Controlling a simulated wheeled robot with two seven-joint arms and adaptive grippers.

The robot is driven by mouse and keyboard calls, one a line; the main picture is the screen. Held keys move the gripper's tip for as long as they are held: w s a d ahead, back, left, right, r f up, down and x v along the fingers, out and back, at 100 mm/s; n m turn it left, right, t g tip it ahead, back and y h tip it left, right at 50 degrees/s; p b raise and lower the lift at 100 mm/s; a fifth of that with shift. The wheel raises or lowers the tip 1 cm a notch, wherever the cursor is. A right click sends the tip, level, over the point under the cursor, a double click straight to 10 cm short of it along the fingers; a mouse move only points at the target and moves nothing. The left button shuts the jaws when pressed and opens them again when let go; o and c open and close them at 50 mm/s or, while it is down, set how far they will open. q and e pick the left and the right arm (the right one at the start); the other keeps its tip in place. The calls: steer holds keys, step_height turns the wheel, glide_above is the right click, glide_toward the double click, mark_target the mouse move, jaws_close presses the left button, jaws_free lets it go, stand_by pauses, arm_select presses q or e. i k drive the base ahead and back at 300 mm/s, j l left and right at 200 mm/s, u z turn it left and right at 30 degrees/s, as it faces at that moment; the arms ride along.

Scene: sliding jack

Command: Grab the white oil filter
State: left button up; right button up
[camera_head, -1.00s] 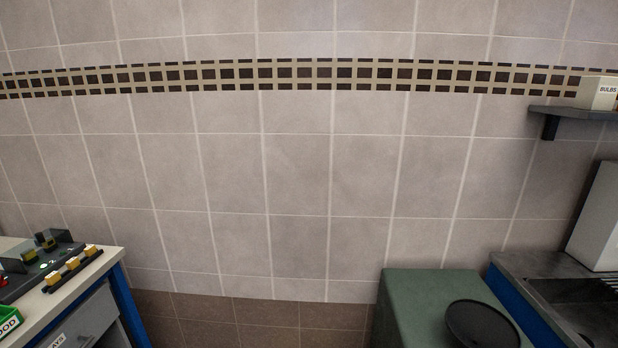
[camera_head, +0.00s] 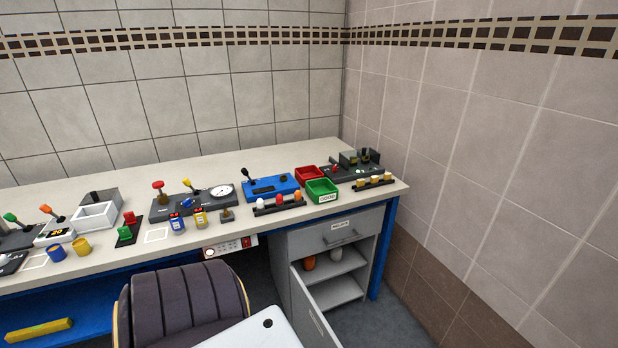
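A small whitish rounded object (camera_head: 336,254), which looks like the white oil filter, stands on the upper shelf inside the open grey cabinet (camera_head: 293,262) under the right end of the workbench. A similar orange-brown object (camera_head: 309,262) stands to its left on the same shelf. Both are small in the view, so their details cannot be told. Neither of my grippers is in view.
The cabinet door (camera_head: 315,310) hangs open toward me, below a closed drawer (camera_head: 340,235). A dark padded chair (camera_head: 185,298) stands in front of the bench, left of the cabinet. The bench top (camera_head: 110,190) carries levers, bins and switches. Floor (camera_head: 385,318) right of the cabinet is clear.

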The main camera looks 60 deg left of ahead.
mark_target(335, 253)
steer(key=j+u, duration=0.2)
steer(key=u, duration=1.45)
